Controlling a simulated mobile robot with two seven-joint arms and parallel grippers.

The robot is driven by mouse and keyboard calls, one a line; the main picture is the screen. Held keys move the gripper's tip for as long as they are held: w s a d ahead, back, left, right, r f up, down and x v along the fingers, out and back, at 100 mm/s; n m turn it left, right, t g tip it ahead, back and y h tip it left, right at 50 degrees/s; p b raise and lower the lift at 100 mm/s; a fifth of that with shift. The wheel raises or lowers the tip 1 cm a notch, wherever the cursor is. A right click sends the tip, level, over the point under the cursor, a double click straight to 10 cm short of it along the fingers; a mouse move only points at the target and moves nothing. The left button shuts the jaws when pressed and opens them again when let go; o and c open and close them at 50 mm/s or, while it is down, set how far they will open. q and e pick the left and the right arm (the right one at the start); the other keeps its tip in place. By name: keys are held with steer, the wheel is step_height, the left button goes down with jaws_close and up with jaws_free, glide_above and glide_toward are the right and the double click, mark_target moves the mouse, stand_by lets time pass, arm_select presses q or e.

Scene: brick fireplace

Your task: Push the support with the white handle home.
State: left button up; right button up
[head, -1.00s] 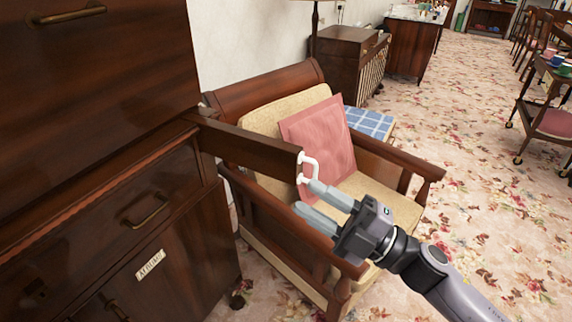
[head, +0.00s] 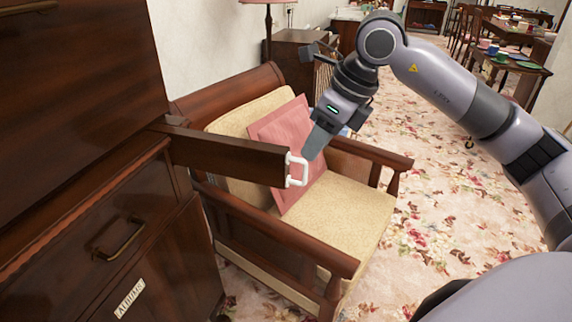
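The support (head: 225,153) is a dark wooden bar that sticks out from the front of the wooden cabinet, above its drawer. A white D-shaped handle (head: 303,171) is on its outer end. My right gripper (head: 314,152) is at the handle's upper right, with its fingers pointing down and left. The fingers overlap in this view and look like one grey shape, so their opening is hidden. I cannot tell whether they touch the handle. My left gripper is not in view.
An armchair (head: 345,215) with a pink cushion (head: 283,135) stands under and behind the support. The cabinet (head: 70,110) has a drawer handle (head: 118,238) and an "ALBUMS" label (head: 130,298). Flowered carpet (head: 440,220) lies clear to the right.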

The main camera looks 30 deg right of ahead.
mark_target(305, 164)
steer(key=x, duration=0.7)
steer(key=shift+w+d, duration=0.1)
steer(key=shift+d, duration=0.25)
jaws_close()
